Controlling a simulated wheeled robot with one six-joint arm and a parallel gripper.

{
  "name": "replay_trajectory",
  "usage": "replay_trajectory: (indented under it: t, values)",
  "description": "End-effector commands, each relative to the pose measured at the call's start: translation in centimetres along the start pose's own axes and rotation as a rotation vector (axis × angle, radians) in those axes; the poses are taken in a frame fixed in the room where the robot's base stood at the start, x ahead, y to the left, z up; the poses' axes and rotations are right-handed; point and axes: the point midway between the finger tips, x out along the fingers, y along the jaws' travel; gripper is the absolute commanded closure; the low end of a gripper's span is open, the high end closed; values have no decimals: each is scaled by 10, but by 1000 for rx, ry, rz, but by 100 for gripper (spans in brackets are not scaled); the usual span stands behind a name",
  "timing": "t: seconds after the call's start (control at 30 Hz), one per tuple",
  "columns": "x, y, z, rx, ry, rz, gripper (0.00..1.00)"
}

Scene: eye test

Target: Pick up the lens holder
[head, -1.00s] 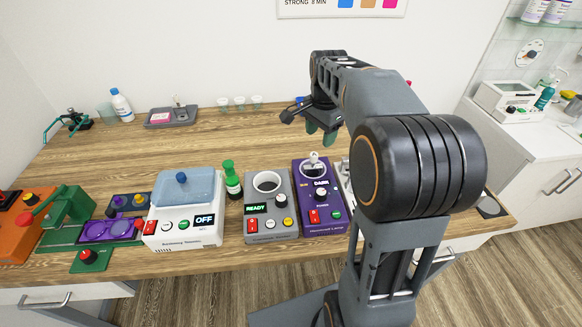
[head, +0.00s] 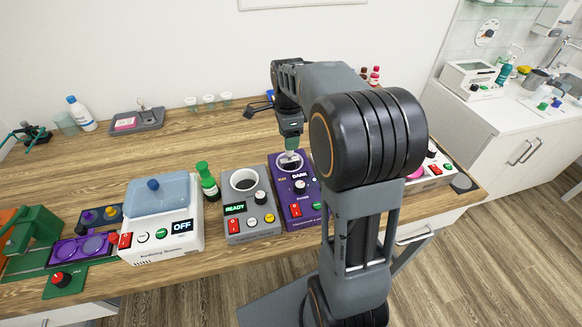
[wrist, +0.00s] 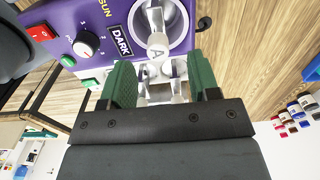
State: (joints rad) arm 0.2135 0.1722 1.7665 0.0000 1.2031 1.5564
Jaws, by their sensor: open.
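The lens holder appears to be the white piece marked "A" (wrist: 158,42), standing in the round well of the purple lamp unit (wrist: 120,12). In the head view the white piece (head: 289,157) shows at the top of the purple unit (head: 301,205), whose display reads DARK. My gripper (head: 291,143) is directly above it, pointing down. In the wrist view my gripper's (wrist: 161,76) green fingers are apart, with the lower white parts of the piece showing between them. I cannot tell whether the fingers touch it.
A grey unit (head: 248,218) reading READY stands close left of the purple unit. Further left are a green bottle (head: 207,181) and a white unit (head: 160,238) with a blue lid, reading OFF. The table behind the units is largely clear.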

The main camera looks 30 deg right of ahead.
Motion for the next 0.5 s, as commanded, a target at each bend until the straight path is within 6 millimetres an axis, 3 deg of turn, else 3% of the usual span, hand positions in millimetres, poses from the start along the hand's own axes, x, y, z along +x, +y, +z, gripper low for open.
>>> replay_trajectory:
  t: [0.17,0.5]
  values:
    - [10,1,-1,1,0,3,44]
    - [51,4,-2,1,0,3,44]
